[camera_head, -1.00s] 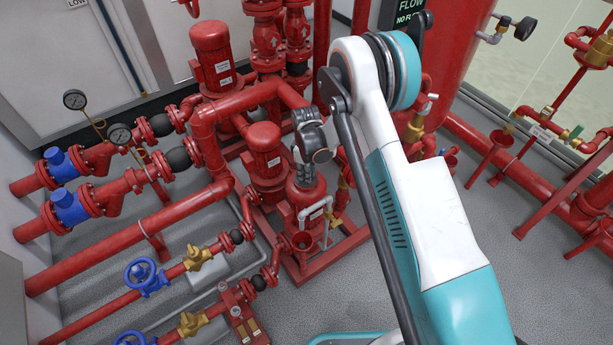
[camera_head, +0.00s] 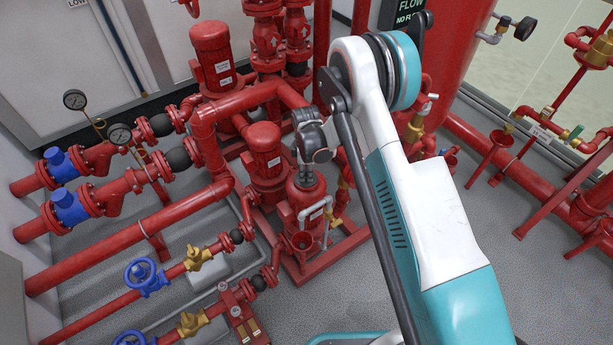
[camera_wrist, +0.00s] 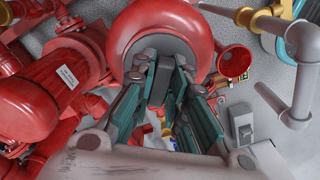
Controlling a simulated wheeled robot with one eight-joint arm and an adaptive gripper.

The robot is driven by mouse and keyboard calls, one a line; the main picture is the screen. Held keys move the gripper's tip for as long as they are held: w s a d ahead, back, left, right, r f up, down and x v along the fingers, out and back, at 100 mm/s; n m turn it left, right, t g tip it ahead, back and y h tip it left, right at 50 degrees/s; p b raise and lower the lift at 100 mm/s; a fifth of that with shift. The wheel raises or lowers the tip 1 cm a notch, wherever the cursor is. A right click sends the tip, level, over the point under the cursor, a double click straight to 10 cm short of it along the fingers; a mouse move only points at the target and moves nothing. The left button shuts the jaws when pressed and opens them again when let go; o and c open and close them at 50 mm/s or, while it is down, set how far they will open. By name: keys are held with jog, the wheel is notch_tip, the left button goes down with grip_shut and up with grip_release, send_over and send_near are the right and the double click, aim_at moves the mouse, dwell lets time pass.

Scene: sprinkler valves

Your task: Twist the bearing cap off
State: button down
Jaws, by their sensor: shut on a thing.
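The bearing cap (camera_wrist: 180,43) is a grey round piece on top of a red pump body (camera_wrist: 142,22) in the wrist view. My gripper (camera_wrist: 160,85) is over it, with its fingers closed around a dark grey block-like part at the cap's middle. In the head view my gripper (camera_head: 306,178) points down at the top of the red upright pump (camera_head: 303,203). The fingers and wrist hide much of the cap there, and its details are too small to tell.
A red motor (camera_head: 263,148) stands close to the left of my gripper. A grey bent pipe (camera_head: 318,210) and a red funnel (camera_head: 303,241) are at the pump's front. Red pipes with blue handwheels (camera_head: 146,277) run at the left.

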jog(key=shift+f+n, duration=0.1)
jog(key=shift+n, duration=0.8)
jog(key=shift+n, duration=1.6)
jog(key=shift+n, duration=1.1)
jog(key=shift+r, duration=0.2)
jog(key=shift+r+p, duration=1.25)
jog(key=shift+r, duration=1.5)
